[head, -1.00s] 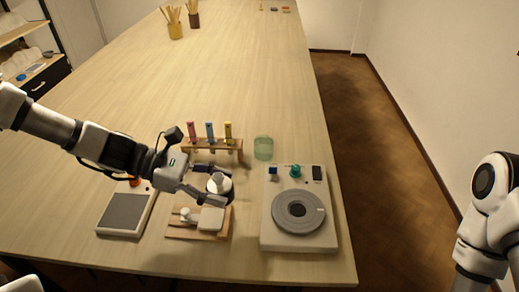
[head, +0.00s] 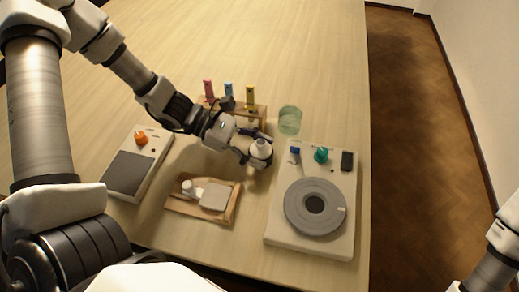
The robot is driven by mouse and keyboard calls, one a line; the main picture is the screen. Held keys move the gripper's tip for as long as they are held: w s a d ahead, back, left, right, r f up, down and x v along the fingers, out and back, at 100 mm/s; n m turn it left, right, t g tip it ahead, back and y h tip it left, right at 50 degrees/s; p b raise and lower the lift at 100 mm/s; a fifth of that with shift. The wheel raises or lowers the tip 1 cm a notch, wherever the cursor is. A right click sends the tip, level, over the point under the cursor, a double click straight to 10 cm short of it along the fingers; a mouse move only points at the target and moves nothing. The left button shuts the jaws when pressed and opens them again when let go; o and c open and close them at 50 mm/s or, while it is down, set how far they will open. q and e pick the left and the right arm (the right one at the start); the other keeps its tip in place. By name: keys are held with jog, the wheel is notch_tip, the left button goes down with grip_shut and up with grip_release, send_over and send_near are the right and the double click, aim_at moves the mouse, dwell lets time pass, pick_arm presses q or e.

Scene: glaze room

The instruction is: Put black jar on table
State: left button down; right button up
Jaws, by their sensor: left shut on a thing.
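The black jar (head: 260,158), dark with a pale top, is at the end of my left arm in the head view. My left gripper (head: 254,154) is shut on it, and the fingers hide part of its side. The jar is over the pale wooden table (head: 180,38), in front of the tube rack and left of the turntable device. I cannot tell whether its base touches the table. My right gripper is out of view; only part of my right arm shows at the lower right.
A wooden rack (head: 262,107) holds pink, blue and yellow tubes. A green glass (head: 290,120) stands beside it. The turntable device (head: 283,232) is right of the jar, a wooden board (head: 230,217) with white items in front, a scale (head: 157,165) at left.

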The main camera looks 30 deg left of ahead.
pick_arm(q)
jog(key=shift+s, duration=0.15)
jog(key=c, duration=0.7)
grip_release()
jog(key=shift+f, duration=0.1)
jog(key=o, duration=0.4)
